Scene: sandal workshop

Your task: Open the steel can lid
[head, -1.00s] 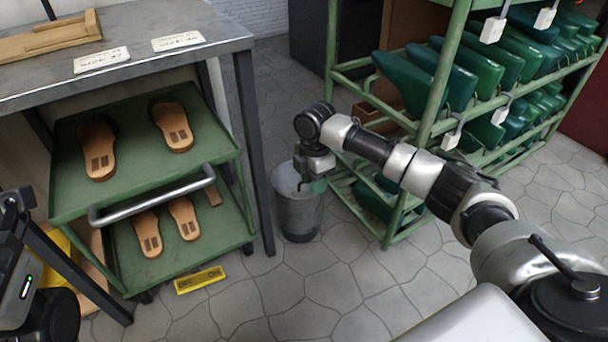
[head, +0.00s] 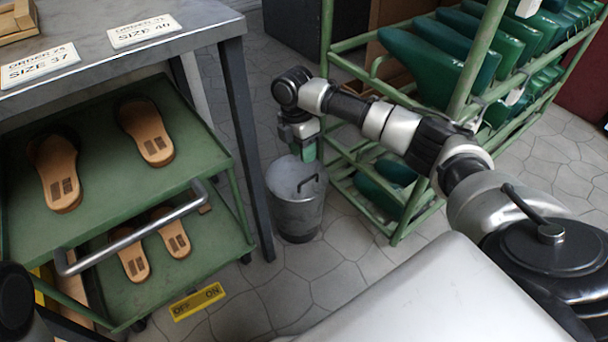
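The steel can (head: 294,212) stands on the floor right of the table leg, upright. Its grey lid (head: 285,178) appears to lie flat over the top, with a dark bar handle (head: 309,182) near its right side. My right gripper (head: 305,155) points down at the far edge of the can, behind the handle in the picture and apart from it. Greenish parts show at its fingertips; I cannot make out whether the fingers are apart. My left gripper is out of view; only a dark part of my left arm shows at the lower left.
A steel table (head: 120,60) and a green cart (head: 90,215) with sandal soles stand on the left. A green rack (head: 420,205) with green shoe forms is close on the can's right. Floor in front of the can is clear.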

